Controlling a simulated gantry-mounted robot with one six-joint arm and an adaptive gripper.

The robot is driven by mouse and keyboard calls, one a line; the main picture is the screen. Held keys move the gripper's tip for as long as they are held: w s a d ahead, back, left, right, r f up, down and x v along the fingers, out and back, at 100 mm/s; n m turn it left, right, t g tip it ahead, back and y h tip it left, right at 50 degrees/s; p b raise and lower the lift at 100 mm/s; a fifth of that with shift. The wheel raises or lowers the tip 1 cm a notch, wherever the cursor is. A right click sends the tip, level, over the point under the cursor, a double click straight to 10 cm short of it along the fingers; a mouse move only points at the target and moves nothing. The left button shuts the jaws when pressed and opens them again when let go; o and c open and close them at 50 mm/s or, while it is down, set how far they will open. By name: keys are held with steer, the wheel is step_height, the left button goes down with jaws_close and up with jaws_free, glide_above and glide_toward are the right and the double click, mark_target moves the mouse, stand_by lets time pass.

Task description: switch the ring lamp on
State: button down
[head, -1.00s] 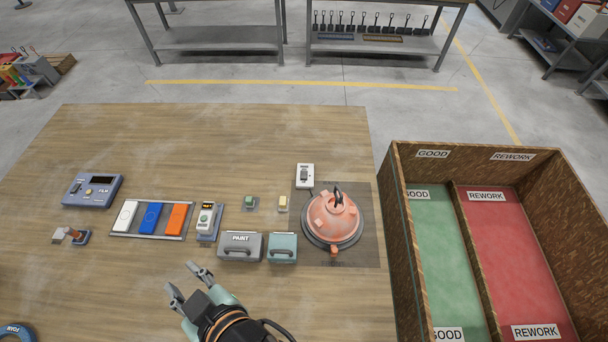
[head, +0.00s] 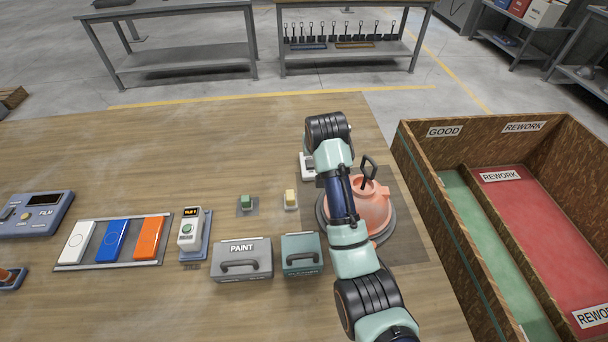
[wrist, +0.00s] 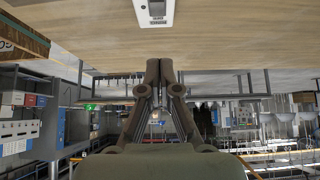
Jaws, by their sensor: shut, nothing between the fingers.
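A white switch box (head: 308,166) with a grey rocker stands on the table near its far right side, partly hidden by my arm in the head view. It also shows at the top edge of the wrist view (wrist: 154,14). A salmon-coloured domed body (head: 374,208) with a dark handle sits on a dark round ring base (head: 384,238), to the right and nearer; my arm covers its left part. My gripper (wrist: 159,64) is shut and empty in the wrist view, apart from the switch box. The head view hides its fingers. I cannot tell whether the lamp is lit.
Left of my arm are a yellow button (head: 291,199), a green button (head: 246,203), a teal case (head: 302,266), a PAINT case (head: 242,276) and a handheld meter (head: 190,232). A wooden sorting bin (head: 425,165) stands at the right. The table's far left is clear.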

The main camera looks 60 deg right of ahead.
steer(key=shift+s+d, duration=0.1)
steer(key=shift+s, duration=0.05)
steer(key=shift+f, duration=0.1)
steer(key=b, duration=0.6)
glide_above(310, 164)
steer(key=s+a, duration=0.1)
step_height(310, 164, down, 9)
steer(key=shift+a+r, duration=0.1)
steer(key=shift+s+a+f+b, duration=0.15)
steer(key=shift+f+b, duration=0.1)
steer(key=shift+f, duration=0.35)
steer(key=shift+a+f+b, duration=0.1)
steer(key=shift+f+b, duration=0.1)
steer(key=shift+f, duration=0.7)
steer(key=shift+a, duration=0.1)
